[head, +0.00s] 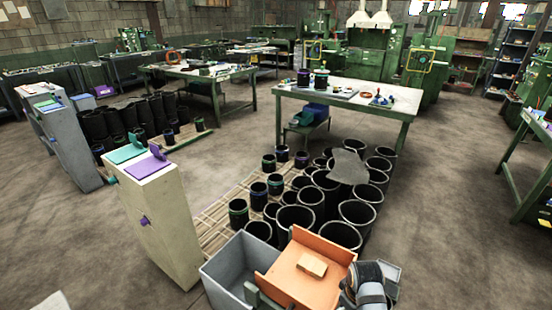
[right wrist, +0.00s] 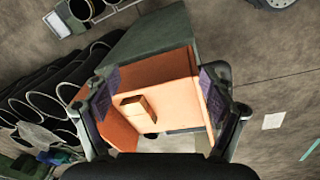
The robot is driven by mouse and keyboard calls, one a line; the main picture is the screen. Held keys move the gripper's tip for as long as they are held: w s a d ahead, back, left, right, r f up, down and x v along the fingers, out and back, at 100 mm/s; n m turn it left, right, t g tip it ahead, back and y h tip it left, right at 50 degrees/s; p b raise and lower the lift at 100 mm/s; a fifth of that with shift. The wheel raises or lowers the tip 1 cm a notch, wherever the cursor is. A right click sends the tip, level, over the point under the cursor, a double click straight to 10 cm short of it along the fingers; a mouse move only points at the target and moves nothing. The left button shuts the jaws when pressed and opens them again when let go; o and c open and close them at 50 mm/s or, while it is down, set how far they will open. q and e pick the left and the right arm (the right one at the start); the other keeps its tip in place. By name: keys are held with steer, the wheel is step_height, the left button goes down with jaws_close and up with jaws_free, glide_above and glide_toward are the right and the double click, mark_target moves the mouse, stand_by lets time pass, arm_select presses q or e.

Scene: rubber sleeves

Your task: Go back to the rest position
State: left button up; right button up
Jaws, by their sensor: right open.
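My right gripper (right wrist: 158,84) is open in the right wrist view, its two dark fingers wide apart with nothing between them. Beyond the fingers is an orange tray (right wrist: 170,75) with a small light-brown block (right wrist: 138,106) on it. In the head view my right arm (head: 368,286) shows at the bottom, just right of the orange tray (head: 322,250); its fingertips cannot be made out there. The block (head: 312,265) lies on the tray's surface. My left gripper is not in the head view.
A grey bin (head: 228,268) stands left of the tray. Black rubber sleeves (head: 297,217) stand on a slatted pallet (head: 215,215) beyond it. A pale cabinet (head: 160,220) with green and purple flaps stands left. A worktable (head: 345,100) is behind. Floor at right is clear.

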steer(key=s+d+r+m+t, duration=0.1)
steer(key=s+d+r+m, duration=0.15)
steer(key=s, duration=0.45)
steer(key=s+d+r+m+t, duration=0.1)
steer(key=s+r+m, duration=0.25)
steer(key=s, duration=0.35)
step_height(320, 180, down, 23)
steer(key=d+g, duration=0.1)
steer(key=d, duration=0.1)
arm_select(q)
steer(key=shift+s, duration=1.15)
arm_select(e)
steer(key=s+d+f+g, duration=0.1)
steer(key=s+f, duration=1.8)
steer(key=s, duration=0.1)
steer(key=shift+d, duration=0.25)
